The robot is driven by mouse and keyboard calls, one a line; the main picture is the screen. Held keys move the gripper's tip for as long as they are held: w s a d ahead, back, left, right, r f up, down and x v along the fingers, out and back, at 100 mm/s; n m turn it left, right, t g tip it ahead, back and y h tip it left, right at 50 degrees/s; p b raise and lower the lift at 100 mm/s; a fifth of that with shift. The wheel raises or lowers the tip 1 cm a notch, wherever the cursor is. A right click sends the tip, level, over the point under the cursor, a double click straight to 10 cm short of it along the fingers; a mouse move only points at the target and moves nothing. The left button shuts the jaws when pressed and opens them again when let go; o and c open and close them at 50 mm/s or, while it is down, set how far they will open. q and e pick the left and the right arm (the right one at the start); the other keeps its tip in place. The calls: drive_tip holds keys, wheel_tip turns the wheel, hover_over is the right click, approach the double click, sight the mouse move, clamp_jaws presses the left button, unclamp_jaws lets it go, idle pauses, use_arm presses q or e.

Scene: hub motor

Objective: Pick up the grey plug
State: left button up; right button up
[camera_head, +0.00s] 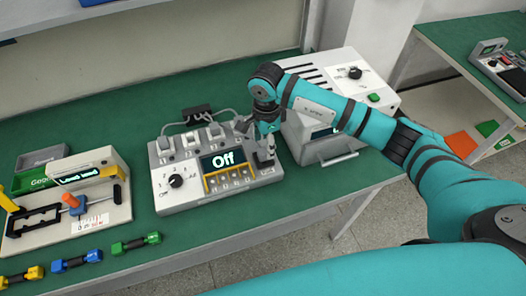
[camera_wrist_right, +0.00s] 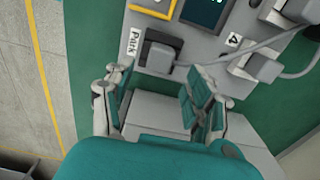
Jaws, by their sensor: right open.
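A control box (camera_head: 215,195) with an "Off" display stands on the green bench, with several grey plugs along its back edge. One grey plug (camera_wrist_right: 159,56) sits at the socket marked "Park" in the right wrist view, with a cable running off to the right. Another grey plug (camera_wrist_right: 262,68) with its own cable sits to its right, by the label 4. My right gripper (camera_head: 267,140) is over the right end of the box. In the wrist view its open fingers (camera_wrist_right: 156,100) are spread, with the "Park" plug ahead of the gap between them. My left gripper is not in view.
A white box-shaped machine (camera_head: 340,66) with a knob and green button stands close on the right. A test fixture (camera_head: 65,205) and several coloured cylinders (camera_head: 75,261) are at the left. Cables lie behind the control box. The bench's front edge is near.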

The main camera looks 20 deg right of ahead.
drive_tip(key=shift+s+f+p, duration=0.2)
drive_tip(key=shift+f+p, duration=0.2)
drive_tip(key=shift+f, duration=1.4)
clamp_jaws()
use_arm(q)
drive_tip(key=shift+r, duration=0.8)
use_arm(e)
drive_tip(key=shift+w+r, duration=0.1)
drive_tip(key=shift+r, duration=0.05)
drive_tip(key=shift+r+b, duration=0.35)
drive_tip(key=shift+r, duration=0.1)
wheel_tip(320, 180, up, 2)
drive_tip(key=shift+r+b, duration=0.1)
drive_tip(key=shift+b, duration=0.55)
use_arm(q)
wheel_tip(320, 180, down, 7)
drive_tip(key=b, duration=0.4)
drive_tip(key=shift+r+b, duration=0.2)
drive_tip(key=shift+b, duration=0.1)
use_arm(e)
drive_tip(key=s+a+r, duration=0.1)
drive_tip(key=s+a, duration=1)
drive_tip(key=shift+s+r, duration=0.35)
drive_tip(key=shift+r, duration=0.05)
